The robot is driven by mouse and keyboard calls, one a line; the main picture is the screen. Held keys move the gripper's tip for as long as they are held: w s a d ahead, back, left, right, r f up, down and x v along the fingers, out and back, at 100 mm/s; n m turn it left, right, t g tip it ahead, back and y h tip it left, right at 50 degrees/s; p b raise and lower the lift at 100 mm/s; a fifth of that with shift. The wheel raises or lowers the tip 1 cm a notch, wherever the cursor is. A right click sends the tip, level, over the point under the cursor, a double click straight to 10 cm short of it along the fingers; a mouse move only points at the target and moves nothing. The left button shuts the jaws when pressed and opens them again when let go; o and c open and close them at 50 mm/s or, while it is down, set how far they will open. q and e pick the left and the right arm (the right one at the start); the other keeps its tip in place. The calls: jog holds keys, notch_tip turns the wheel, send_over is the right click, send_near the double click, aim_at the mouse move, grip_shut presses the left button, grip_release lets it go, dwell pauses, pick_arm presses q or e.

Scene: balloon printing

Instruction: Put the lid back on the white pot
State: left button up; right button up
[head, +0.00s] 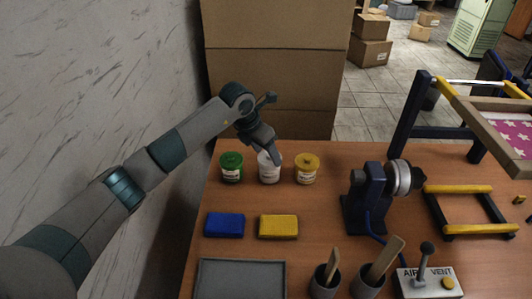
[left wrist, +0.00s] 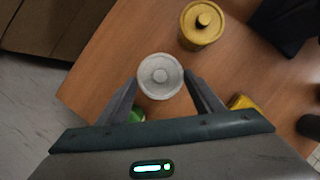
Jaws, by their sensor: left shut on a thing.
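The white pot (head: 269,175) stands on the table between a green pot and a yellow pot. My right gripper is not in view.
The green pot (head: 231,168) stands close on the left and the yellow pot (head: 307,169) on the right. Blue (head: 225,224) and yellow (head: 278,226) blocks lie in front. A dark-blue machine (head: 368,195) stands further right. Cardboard boxes (head: 275,70) rise behind the table.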

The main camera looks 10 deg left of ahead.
pick_arm(q)
jog(key=shift+f+b, duration=0.15)
jog(key=shift+b, duration=0.7)
dwell(2.1)
jog(key=o, duration=1.5)
jog(key=shift+o, duration=0.2)
jog(key=shift+r+p, duration=1.3)
jog(key=shift+r, duration=2.2)
grip_shut()
